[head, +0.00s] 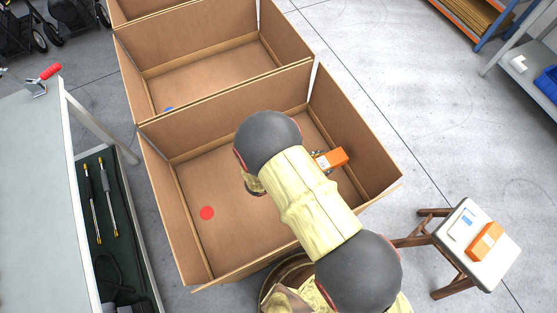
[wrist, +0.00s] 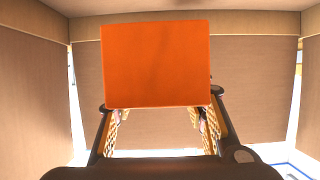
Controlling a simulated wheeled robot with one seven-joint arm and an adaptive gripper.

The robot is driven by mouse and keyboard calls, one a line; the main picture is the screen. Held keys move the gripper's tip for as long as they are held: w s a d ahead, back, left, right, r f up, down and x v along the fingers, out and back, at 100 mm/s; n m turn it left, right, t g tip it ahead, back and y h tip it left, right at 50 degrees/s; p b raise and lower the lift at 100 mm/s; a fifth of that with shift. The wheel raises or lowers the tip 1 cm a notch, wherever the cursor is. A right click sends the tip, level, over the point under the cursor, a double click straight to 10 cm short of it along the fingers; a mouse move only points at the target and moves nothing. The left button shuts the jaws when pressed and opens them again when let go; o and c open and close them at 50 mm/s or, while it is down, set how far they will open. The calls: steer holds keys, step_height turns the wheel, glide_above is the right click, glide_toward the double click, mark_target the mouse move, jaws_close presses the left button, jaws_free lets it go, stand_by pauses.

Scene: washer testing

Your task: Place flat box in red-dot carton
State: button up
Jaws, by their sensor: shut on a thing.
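An orange flat box (head: 334,158) is held by my gripper (head: 318,160) over the nearest carton in the head view. In the wrist view the same orange box (wrist: 156,64) fills the upper middle, with the fingers of my gripper (wrist: 158,125) at either side of its lower edge. The red-dot carton (head: 185,230) is the nearest open cardboard box, with a red dot (head: 207,213) on its floor. My arm covers part of this carton. I cannot tell how high the box is above the floor.
A second open carton (head: 205,75) with a blue dot (head: 168,109) adjoins behind, and another stands beyond it. A stool (head: 480,245) at right bears another orange box (head: 485,241). A grey workbench (head: 35,190) stands at left. The floor at right is largely clear.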

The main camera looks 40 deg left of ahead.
steer(key=shift+f+b, duration=1.85)
steer(key=shift+f, duration=3.1)
steer(key=shift+f, duration=0.1)
steer(key=o, duration=1.4)
steer(key=shift+s+r, duration=0.1)
steer(key=shift+r, duration=0.1)
steer(key=p+v, duration=0.3)
steer(key=v, duration=0.8)
steer(key=shift+s+a+p, duration=0.25)
steer(key=shift+s+p, duration=0.05)
steer(key=shift+p, duration=0.05)
